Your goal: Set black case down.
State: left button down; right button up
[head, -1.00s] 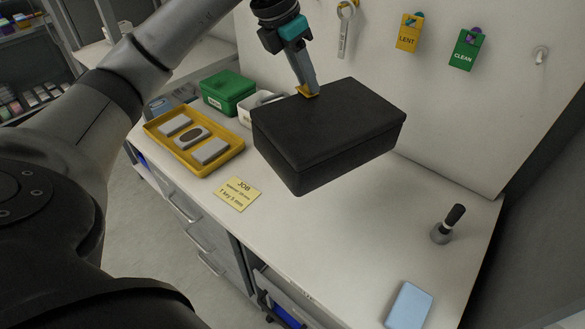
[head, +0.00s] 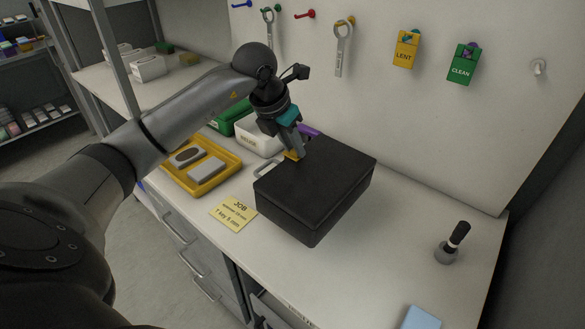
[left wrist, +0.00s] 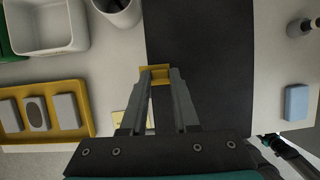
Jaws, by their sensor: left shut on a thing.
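The black case (head: 315,188) is a large, dark, closed box over the middle of the worktop, lid up. My left gripper (head: 294,156) is shut on its far left edge, with yellow fingertips at the rim. In the left wrist view the gripper (left wrist: 156,74) overlaps the edge of the case (left wrist: 205,45). The case looks low over the worktop (head: 385,255); I cannot tell whether its underside touches. A dark mechanical part at the lower right of the left wrist view may be my right gripper; its jaws are unclear.
A yellow tray (head: 232,177) with grey blocks, a white bin (head: 258,140) and a yellow job note (head: 233,212) lie to the left. A black-handled tool (head: 452,242) and a light blue block (head: 420,318) are at the right. Worktop between case and tool is clear.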

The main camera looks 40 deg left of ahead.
aim_at(290, 160)
pick_arm(q)
notch_tip(290, 160, down, 6)
jog(key=shift+r+b, duration=0.15)
jog(key=shift+b, duration=0.25)
jog(key=c, duration=0.7)
grip_release()
jog(key=shift+o, duration=0.2)
